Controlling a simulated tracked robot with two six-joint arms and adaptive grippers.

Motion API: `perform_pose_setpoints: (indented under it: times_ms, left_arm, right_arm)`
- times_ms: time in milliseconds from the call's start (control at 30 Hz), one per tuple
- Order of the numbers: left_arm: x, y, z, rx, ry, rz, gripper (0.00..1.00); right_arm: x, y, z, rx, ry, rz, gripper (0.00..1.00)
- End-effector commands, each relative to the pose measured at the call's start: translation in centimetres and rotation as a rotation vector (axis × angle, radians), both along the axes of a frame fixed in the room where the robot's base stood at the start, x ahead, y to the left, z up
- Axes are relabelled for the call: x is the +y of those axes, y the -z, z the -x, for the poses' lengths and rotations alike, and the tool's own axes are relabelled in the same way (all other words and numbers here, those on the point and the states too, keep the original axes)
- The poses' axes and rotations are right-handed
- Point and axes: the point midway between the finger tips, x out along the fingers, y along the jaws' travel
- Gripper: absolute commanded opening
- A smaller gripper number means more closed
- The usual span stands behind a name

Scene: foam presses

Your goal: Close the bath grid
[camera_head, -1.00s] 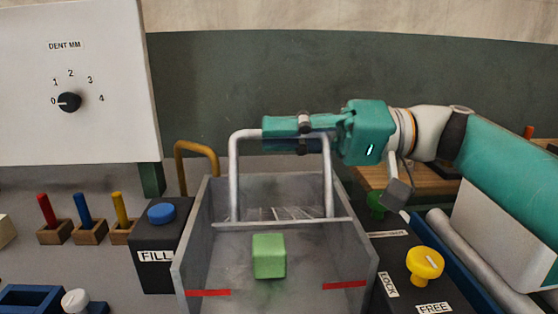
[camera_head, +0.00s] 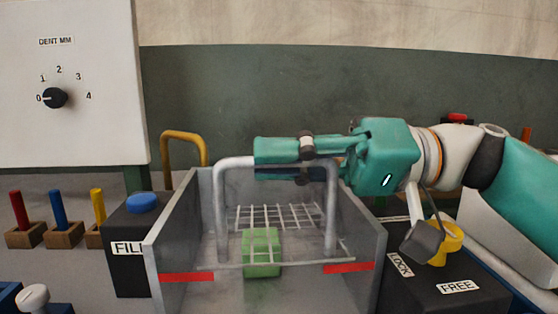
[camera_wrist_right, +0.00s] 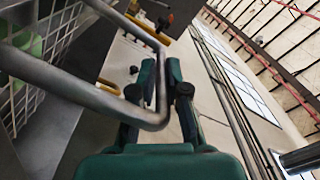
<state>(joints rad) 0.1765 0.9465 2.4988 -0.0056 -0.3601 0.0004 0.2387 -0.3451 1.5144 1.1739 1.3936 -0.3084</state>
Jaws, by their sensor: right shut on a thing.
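My right gripper (camera_head: 263,160) is shut around the handle's top bar. In the right wrist view the handle (camera_wrist_right: 100,95) runs to the right gripper (camera_wrist_right: 160,75), and the grid (camera_wrist_right: 35,60) shows at the left. My left gripper is not in view.
A box marked FILL with a blue button (camera_head: 142,203) stands left of the bath. A yellow knob (camera_head: 446,241) on a LOCK/FREE box is at the right, partly hidden. A yellow tube hoop (camera_head: 185,137) and a dial panel (camera_head: 95,130) are behind and left.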

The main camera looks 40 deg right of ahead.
Motion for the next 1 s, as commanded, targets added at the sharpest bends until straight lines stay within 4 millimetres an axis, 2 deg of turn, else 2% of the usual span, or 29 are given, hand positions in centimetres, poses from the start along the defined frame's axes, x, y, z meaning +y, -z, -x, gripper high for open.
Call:
perform_pose_setpoints:
  times_ms: [133,167,267,300,700,867,1000]
  left_arm:
    - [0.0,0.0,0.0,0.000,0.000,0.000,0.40]
    - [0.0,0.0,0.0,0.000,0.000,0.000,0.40]
    - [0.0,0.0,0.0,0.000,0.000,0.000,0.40]
    - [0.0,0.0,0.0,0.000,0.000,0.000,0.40]
    - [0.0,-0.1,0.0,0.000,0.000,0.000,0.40]
    - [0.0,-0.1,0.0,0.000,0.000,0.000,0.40]
    - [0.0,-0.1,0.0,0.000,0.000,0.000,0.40]
  right_arm:
    - [-0.1,0.1,-0.1,0.005,0.006,0.004,0.00]
    - [-0.1,0.1,-0.1,0.005,0.006,0.004,0.19]
    - [0.0,0.1,-0.1,0.003,0.004,0.003,0.35]
    - [0.0,0.1,-0.1,0.003,0.004,0.003,0.37]
    - [0.0,-0.4,0.0,-0.001,0.000,0.003,0.37]
    - [0.0,-2.0,-0.1,-0.003,-0.001,0.003,0.37]
    - [0.0,-4.0,-0.1,-0.005,-0.001,0.004,0.37]
